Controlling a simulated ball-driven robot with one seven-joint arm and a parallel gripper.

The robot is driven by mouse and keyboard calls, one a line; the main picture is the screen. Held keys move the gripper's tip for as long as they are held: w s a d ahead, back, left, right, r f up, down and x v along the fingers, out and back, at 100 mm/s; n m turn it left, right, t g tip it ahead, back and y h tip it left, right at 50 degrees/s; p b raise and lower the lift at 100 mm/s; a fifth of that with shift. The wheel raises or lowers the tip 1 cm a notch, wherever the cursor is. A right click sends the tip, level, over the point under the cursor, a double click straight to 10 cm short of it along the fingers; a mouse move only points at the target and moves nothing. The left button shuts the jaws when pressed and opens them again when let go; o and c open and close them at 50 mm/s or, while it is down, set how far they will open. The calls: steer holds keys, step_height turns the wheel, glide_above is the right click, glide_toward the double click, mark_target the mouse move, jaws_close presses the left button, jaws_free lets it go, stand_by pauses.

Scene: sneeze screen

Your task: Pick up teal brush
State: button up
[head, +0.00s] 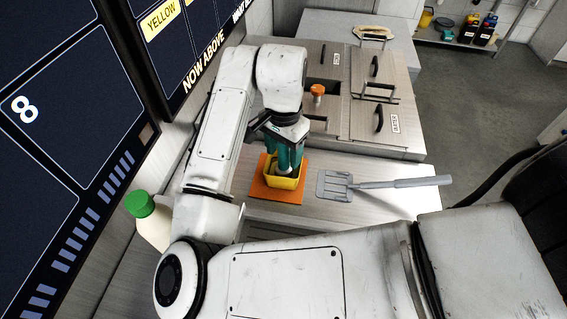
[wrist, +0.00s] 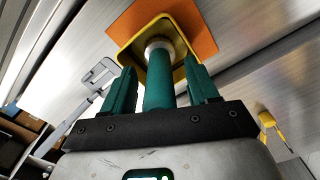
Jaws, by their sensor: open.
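The teal brush (wrist: 158,80) stands in a yellow container (wrist: 126,52), its teal handle towards my wrist camera and a pale collar at its far end. In the head view the yellow container (head: 270,181) sits on an orange mat (head: 262,190), and the brush is largely hidden by my gripper. My gripper (head: 290,160) points down over the container. In the wrist view its two teal fingers (wrist: 160,66) are open, one on each side of the brush handle. Whether either finger touches the handle cannot be told.
A metal spatula (head: 385,184) lies on the counter (head: 360,215) right of the mat. Steel lidded bins (head: 340,75) with handles stand behind, with an orange-topped object (head: 317,91) among them. A green-capped bottle (head: 141,205) stands at left. Menu screens (head: 60,130) border the left side.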

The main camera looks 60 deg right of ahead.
steer(key=shift+f, duration=0.3)
steer(key=shift+c, duration=0.3)
jaws_close()
